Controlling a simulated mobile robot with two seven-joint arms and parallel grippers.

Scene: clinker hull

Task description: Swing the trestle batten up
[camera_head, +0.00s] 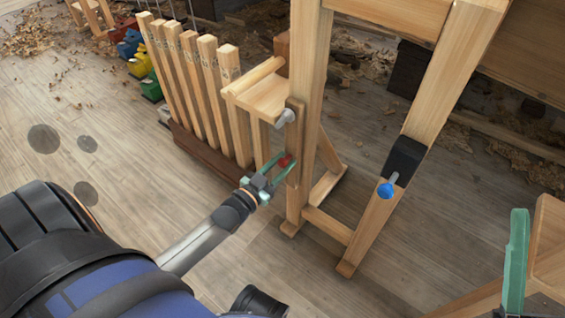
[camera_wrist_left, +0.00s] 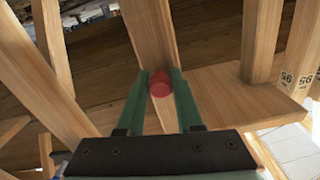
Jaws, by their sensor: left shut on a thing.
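The trestle batten (camera_head: 294,140) is a short wooden strip on the left leg of the wooden trestle (camera_head: 309,100). It hangs roughly along the leg from a grey pivot bolt (camera_head: 285,117). A red knob (camera_head: 286,160) sticks out near its lower end. My left gripper (camera_head: 277,167) is shut on this red knob, which shows between the green fingers in the left wrist view (camera_wrist_left: 160,84). A black bracket (camera_head: 404,158) with a blue-ended peg (camera_head: 386,189) is on the right leg. One green finger of my right gripper (camera_head: 516,262) shows at lower right; its opening is hidden.
A row of upright wooden slats (camera_head: 186,85) in a dark base stands left of the trestle. Coloured clamps or blocks (camera_head: 140,64) lie behind it. Wood shavings litter the back floor. The plank floor (camera_head: 120,135) at left is mostly clear. A wooden frame (camera_head: 541,245) stands at right.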

